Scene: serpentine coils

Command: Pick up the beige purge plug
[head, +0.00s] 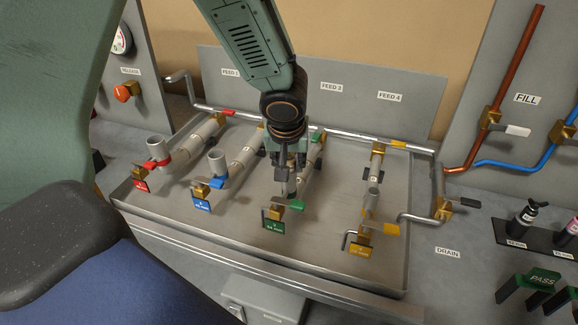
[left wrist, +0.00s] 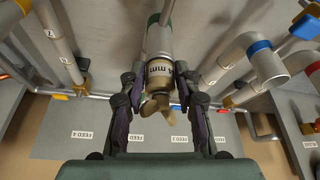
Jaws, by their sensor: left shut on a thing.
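My left gripper (head: 287,172) reaches down over the third coil, the one with green parts. In the left wrist view the same gripper (left wrist: 156,80) is shut, with its fingers on both sides of a beige piece marked "mm", which I take for the beige purge plug (left wrist: 160,69). The plug lies in line with a grey cylinder with a green band (left wrist: 162,18). I cannot tell whether the plug is seated or apart from the coil. In the head view the gripper hides the plug. My right gripper is not in view.
Several grey pipe coils stand in a metal tray (head: 330,270), with red (head: 140,186), blue, green (head: 274,226) and yellow tags. A feed panel (head: 345,75) stands behind.

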